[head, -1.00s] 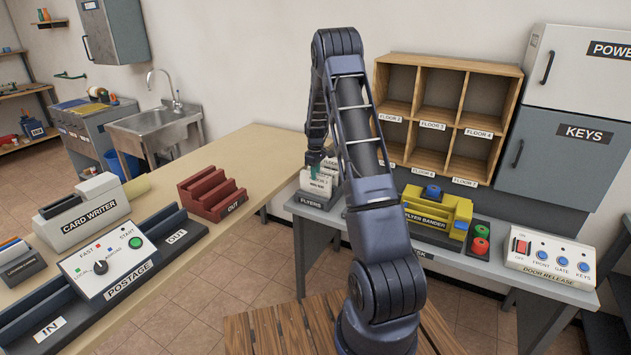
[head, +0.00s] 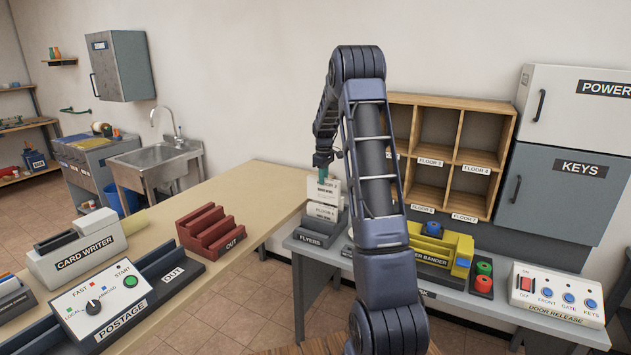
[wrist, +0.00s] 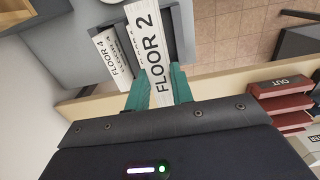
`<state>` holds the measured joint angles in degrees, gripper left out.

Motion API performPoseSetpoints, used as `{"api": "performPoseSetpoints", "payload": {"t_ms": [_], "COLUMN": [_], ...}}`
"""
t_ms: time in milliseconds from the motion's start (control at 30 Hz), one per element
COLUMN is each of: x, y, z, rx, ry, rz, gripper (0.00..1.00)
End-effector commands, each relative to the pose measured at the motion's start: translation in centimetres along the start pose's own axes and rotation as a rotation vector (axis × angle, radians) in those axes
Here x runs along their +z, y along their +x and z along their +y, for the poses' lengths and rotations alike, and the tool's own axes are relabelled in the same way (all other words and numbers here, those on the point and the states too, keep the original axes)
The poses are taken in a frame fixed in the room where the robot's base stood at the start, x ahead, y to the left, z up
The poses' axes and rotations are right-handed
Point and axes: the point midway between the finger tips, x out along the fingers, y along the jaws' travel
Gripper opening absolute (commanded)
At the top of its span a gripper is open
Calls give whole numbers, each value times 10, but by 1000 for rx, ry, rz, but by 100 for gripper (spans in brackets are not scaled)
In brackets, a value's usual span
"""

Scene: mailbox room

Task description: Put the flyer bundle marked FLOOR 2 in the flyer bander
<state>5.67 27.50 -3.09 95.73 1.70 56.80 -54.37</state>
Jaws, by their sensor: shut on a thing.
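The flyer bundle marked FLOOR 2 (wrist: 150,45) is white with black letters and stands between the green fingers of my gripper (wrist: 159,88) in the wrist view. My gripper (head: 322,168) is shut on it and holds it above the FLYERS rack (head: 313,238) in the head view, where the bundle (head: 324,189) is partly hidden by the fingers. The yellow flyer bander (head: 440,245) stands on the grey desk to the right, its label partly covered by my arm.
Other bundles, one marked FLOOR 4 (wrist: 112,62), stay in the rack. Red and green spools (head: 483,277) sit right of the bander, then the door release panel (head: 556,298). A wooden pigeonhole shelf (head: 450,150) stands behind. A red OUT rack (head: 211,230) is at left.

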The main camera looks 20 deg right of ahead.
Motion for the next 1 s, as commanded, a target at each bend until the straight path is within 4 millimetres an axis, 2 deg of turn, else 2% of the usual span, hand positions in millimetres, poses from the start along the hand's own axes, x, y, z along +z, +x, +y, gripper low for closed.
{"api": "performPoseSetpoints", "payload": {"t_ms": [33, 200, 500, 700, 1000], "x": [18, 81, 197, 275, 385], "y": [2, 12, 28, 39, 54], "z": [8, 31, 57, 61, 50], "rx": [-1, -1, -1, -1, 0], "ry": [7, 8, 8, 8, 7], "rz": [-1, -1, 0, 0, 1], "gripper": [0, 0, 0, 0, 0]}}
